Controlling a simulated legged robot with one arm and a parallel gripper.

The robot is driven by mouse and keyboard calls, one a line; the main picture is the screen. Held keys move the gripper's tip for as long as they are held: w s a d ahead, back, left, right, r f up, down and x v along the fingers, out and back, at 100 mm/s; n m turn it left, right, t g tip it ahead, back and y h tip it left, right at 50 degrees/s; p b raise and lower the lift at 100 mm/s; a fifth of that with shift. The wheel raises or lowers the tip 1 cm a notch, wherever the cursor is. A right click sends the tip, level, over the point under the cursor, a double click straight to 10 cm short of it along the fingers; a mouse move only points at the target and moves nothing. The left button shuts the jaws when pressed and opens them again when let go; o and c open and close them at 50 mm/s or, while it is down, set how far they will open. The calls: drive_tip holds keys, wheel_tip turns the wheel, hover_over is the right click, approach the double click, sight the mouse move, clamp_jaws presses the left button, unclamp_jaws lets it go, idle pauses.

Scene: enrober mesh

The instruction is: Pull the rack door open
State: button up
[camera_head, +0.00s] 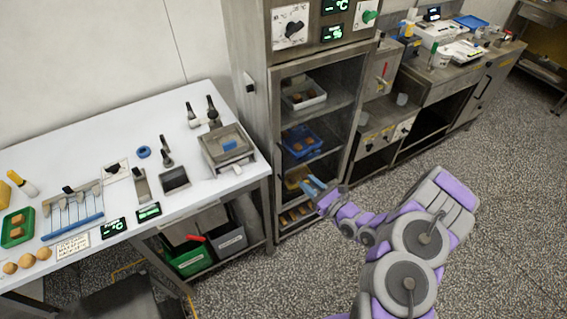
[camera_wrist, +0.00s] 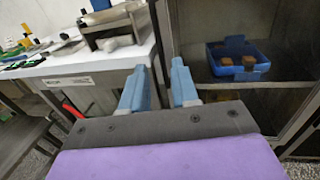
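The rack is a tall steel cabinet with a framed front (camera_head: 325,125) in the middle of the head view. It looks closed, and shelves with trays show through it. In the wrist view the rack's left upright (camera_wrist: 165,30) stands just beyond my fingers. My gripper (camera_head: 313,187) is in front of the lower part of the rack. In the wrist view my gripper (camera_wrist: 160,88) has its two blue fingers apart with nothing held between them.
A white worktable (camera_head: 100,185) with tools stands left of the rack, with green (camera_head: 187,258) and grey bins below. A blue tray (camera_head: 300,142) with brown pieces sits inside the rack. Steel counters (camera_head: 440,90) stand to the right. The speckled floor in front is clear.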

drive_tip(key=b+x, duration=0.2)
drive_tip(key=x, duration=1.1)
drive_tip(key=shift+w+a, duration=0.1)
drive_tip(key=shift+a, duration=0.25)
clamp_jaws()
